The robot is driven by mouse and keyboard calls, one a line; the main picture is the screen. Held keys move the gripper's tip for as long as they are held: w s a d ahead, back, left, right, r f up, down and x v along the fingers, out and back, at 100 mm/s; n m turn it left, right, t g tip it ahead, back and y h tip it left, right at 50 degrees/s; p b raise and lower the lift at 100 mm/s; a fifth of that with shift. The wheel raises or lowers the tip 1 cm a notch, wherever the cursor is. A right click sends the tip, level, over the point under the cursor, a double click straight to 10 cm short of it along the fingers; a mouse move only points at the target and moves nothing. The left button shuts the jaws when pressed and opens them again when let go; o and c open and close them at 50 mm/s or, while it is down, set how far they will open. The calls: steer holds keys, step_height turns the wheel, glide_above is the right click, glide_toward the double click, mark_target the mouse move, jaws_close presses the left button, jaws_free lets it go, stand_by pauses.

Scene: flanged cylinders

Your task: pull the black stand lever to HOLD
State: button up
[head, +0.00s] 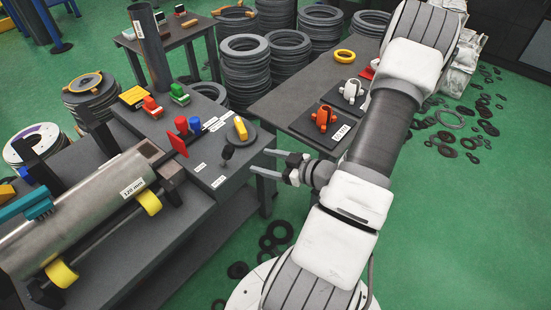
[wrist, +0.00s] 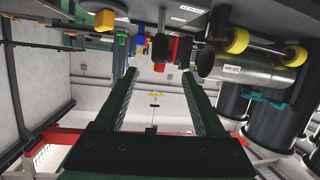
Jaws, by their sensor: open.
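The black stand lever (head: 227,150) has a dark round knob and stands on the right part of the grey bench panel in the head view. It appears as a dark upright piece (wrist: 160,42) in the wrist view, beyond the fingertips. My gripper (head: 260,162) is open and empty, just right of the panel edge and apart from the lever. Its two fingers (wrist: 159,75) frame the space below the lever in the wrist view. Small white labels (head: 219,182) lie on the panel; I cannot read which says HOLD.
A yellow handle (head: 240,128), a blue knob (head: 195,125) and a red plate (head: 178,140) stand close by on the panel. A steel cylinder (head: 100,210) lies on the bench at left. A second table (head: 285,104) holds orange parts behind my gripper.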

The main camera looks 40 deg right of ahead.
steer(key=shift+v, duration=1.65)
steer(key=shift+w, duration=0.1)
